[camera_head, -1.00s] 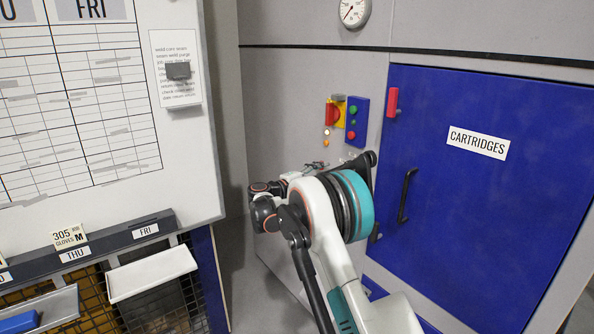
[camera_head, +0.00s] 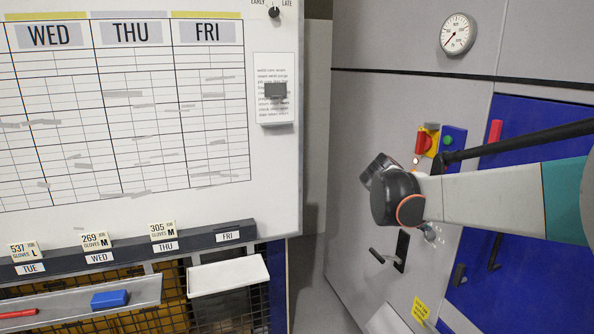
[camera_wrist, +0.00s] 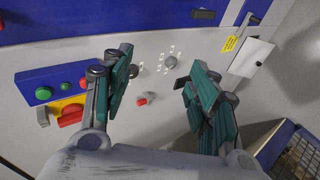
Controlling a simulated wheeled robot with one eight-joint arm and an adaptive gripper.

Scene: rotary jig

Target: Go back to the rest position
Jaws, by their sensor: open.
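My gripper (camera_wrist: 160,92) shows in the wrist view, its two teal-padded fingers apart with nothing between them. Beyond them is a grey panel wall (camera_wrist: 75,145) with a grey knob (camera_wrist: 171,63) ringed by white marks, and a small red knob (camera_wrist: 142,99). The fingers look clear of both, though depth is hard to judge. In the head view my arm reaches in from the right, in front of the panel; my fingers are not seen there.
A blue button box (camera_head: 453,139) and a yellow-backed red switch (camera_head: 425,143) sit beside my arm. The blue cabinet door (camera_head: 530,270) is partly behind it. A whiteboard (camera_head: 215,225) with a white tray (camera_head: 229,276) below stands left. Floor shows between whiteboard and panel.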

